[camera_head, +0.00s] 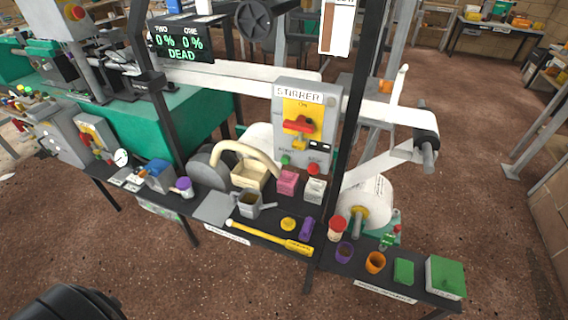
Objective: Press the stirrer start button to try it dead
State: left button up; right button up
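The stirrer panel (319,104) is a grey box labelled STIRRER, standing behind the bench in the middle of the head view. It carries a red switch handle (299,125) lying roughly crosswise on a yellow plate, with a small yellow piece below it. Low on the panel are a green button (286,160) and a red button (313,169). Their small labels are too blurred to read surely. A dark display (182,44) at upper left reads TWO 0%, ONE 0%, DEAD. Neither of my grippers can be made out.
A black shelf (270,236) in front of the panel holds a pink block (287,182), a white block (315,190), a grey can (250,204) and a yellow bar (270,237). A black post (357,110) rises just right of the panel. Brown floor lies clear in front.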

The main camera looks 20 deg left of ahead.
pick_arm(q)
grip_shut()
dwell(1.5)
